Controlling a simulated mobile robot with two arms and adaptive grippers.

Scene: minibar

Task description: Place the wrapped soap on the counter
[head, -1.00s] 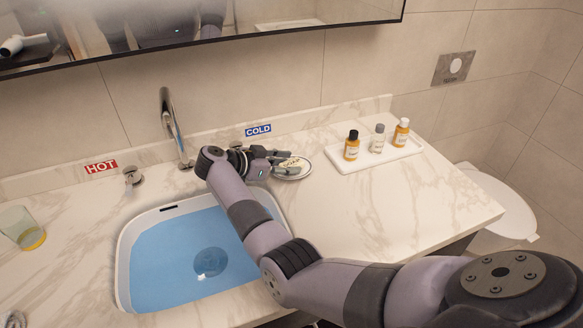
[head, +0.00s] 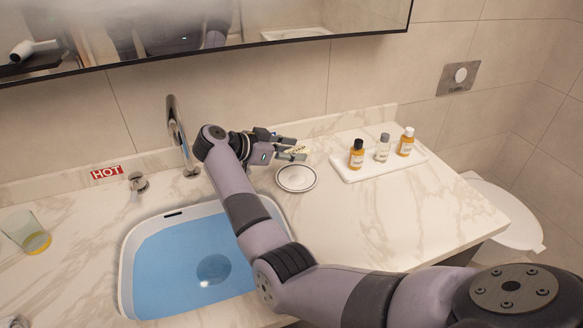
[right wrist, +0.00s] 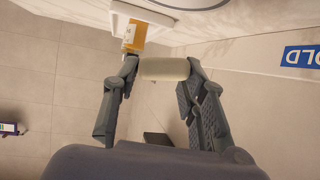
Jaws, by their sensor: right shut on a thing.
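The wrapped soap (head: 297,150) is a small pale block. My right gripper (head: 290,149) is shut on it and holds it above the counter (head: 365,215), just behind and over the round white soap dish (head: 296,178). The dish is empty. In the right wrist view the soap (right wrist: 165,69) sits crosswise between the two fingertips of the right gripper (right wrist: 163,72). My left gripper is not in view.
A white tray (head: 398,168) with three small bottles stands to the right of the dish. The water-filled sink (head: 185,262) is in front left. A glass (head: 26,232) stands at far left.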

